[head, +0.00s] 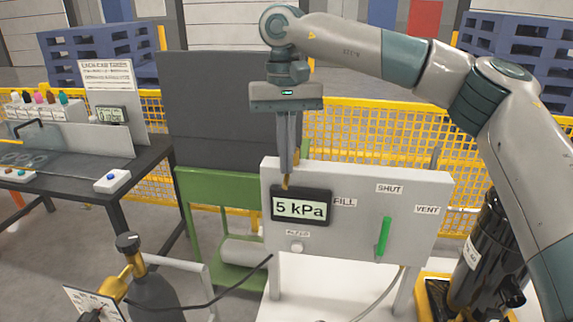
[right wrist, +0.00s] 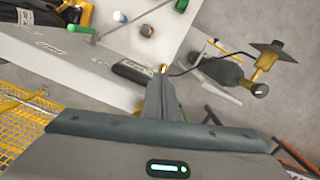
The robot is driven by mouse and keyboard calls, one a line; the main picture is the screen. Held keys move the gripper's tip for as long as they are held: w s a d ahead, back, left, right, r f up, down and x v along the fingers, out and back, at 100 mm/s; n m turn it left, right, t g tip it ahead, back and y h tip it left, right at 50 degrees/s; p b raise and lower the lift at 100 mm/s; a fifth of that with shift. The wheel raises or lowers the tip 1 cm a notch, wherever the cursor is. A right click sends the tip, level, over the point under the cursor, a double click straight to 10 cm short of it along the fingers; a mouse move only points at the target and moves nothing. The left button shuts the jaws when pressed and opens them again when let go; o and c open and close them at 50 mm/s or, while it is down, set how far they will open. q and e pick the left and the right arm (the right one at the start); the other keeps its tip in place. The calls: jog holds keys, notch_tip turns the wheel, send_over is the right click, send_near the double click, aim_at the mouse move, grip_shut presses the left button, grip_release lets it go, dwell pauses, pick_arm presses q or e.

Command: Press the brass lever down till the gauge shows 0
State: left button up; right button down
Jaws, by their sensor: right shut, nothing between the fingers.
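The gauge (head: 300,206) on the pale panel reads 5 kPa. A small brass-coloured piece (head: 286,182), likely the lever's end, shows just above the gauge at my fingertips. It also shows in the right wrist view (right wrist: 164,69), at the tip of the fingers. Most of it is hidden by the fingers. My right gripper (head: 288,170) points down, shut and empty, with its tips at or very near the brass piece; I cannot tell if they touch. In the right wrist view my right gripper (right wrist: 162,78) is also shut. My left gripper is not in view.
A black cylinder (head: 487,250) stands at right. A grey bottle with brass valve (head: 150,285) stands at lower left. A dark workbench (head: 145,160) is at left.

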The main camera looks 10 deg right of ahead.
jog(key=shift+w+r+p, duration=0.25)
jog(key=shift+p, duration=0.1)
jog(key=shift+w+d+r+p, duration=0.1)
jog(key=shift+w+r+p, duration=0.05)
jog(key=shift+w+p, duration=0.45)
jog(key=shift+w+d+r+p, duration=0.1)
jog(key=shift+w+p, duration=0.45)
jog(key=shift+w, duration=0.05)
jog(key=shift+r, duration=0.1)
notch_tip(320, 180, up, 17)
jog(key=w, duration=0.1)
jog(key=shift+w, duration=0.3)
